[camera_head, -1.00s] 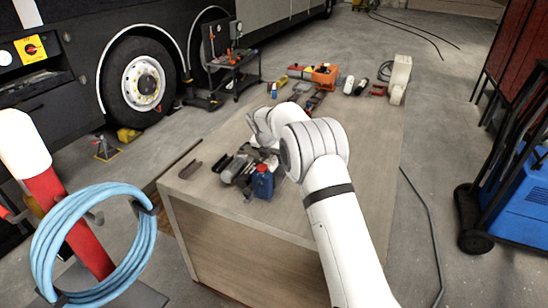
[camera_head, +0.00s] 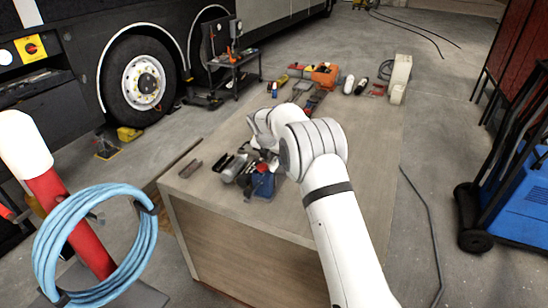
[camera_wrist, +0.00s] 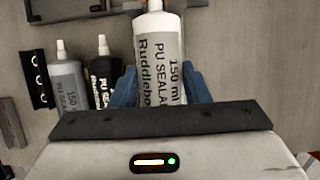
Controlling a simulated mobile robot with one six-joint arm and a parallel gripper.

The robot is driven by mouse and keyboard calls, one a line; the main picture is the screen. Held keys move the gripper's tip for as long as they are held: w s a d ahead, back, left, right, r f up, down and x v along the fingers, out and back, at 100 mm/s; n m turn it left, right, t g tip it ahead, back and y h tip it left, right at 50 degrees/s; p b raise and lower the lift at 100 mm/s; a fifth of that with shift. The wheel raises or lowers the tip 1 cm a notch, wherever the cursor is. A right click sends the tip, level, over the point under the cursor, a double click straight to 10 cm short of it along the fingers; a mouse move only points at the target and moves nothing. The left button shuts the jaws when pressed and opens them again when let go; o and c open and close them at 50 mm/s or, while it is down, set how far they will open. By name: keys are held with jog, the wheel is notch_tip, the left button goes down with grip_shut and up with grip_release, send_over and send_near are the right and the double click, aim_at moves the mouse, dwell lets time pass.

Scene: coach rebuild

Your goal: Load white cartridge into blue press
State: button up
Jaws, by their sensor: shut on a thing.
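In the wrist view, my gripper (camera_wrist: 160,90) has its blue fingers on both sides of a cartridge with a white top (camera_wrist: 155,22) and a grey "PU SEALANT" label. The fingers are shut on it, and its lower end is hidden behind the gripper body. In the head view, my wrist is over the near part of the bench and hides the cartridge. A blue object (camera_head: 263,187) with a red part stands just below my wrist; I cannot tell for sure that it is the press.
In the wrist view a grey cartridge (camera_wrist: 68,90) and a black cartridge (camera_wrist: 103,75) lie left of the held one. Dark brackets (camera_head: 191,168) lie on the bench (camera_head: 225,215). An orange case (camera_head: 325,75) and other items stand at its far end. The bench's right side is clear.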

jog(key=shift+f, duration=0.6)
dwell(1.6)
jog(key=o, duration=1.6)
jog(key=shift+r, duration=0.1)
jog(key=shift+r+p, duration=2.2)
jog(key=shift+r, duration=0.7)
